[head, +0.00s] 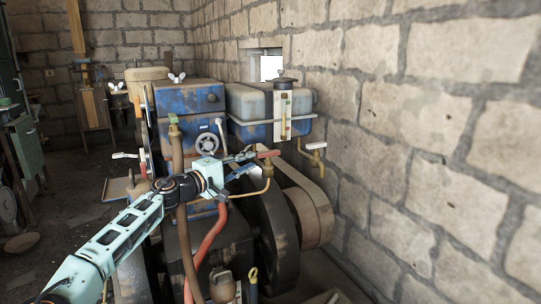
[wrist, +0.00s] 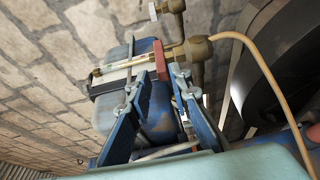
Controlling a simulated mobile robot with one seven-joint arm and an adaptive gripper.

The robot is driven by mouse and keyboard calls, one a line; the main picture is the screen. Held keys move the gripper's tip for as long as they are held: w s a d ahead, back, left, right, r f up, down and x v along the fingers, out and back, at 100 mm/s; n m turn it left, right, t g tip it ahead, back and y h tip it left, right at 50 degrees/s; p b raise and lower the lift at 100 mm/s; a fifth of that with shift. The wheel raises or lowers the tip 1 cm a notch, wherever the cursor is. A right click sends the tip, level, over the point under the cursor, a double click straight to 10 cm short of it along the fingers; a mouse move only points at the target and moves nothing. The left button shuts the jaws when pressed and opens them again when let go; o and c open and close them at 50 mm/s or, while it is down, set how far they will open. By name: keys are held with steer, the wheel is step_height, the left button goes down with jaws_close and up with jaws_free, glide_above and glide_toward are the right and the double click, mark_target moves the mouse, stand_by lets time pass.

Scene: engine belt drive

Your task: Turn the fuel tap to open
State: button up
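The fuel tap has a red lever (head: 268,153) above a thin brass pipe, below the fuel tank (head: 250,104) on the engine's right side. In the wrist view the red lever (wrist: 160,60) stands out from the brass tap body (wrist: 197,49). My gripper (head: 252,160) is at the lever, coming from the left. In the wrist view my gripper (wrist: 160,74) is open, with its two blue fingertips apart and the lever showing in the gap. I cannot tell whether the fingers touch it. The gripper hides part of the tap in the head view.
The belt and dark flywheel (head: 278,225) are close below. A red hose (head: 208,240) and a brown pipe (head: 178,165) run near my arm. A stone wall (head: 430,130) bounds the right.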

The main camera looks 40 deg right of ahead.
mark_target(268, 152)
steer(key=d, duration=0.9)
steer(key=shift+w+d, duration=0.3)
steer(key=shift+w, duration=0.1)
jaws_close()
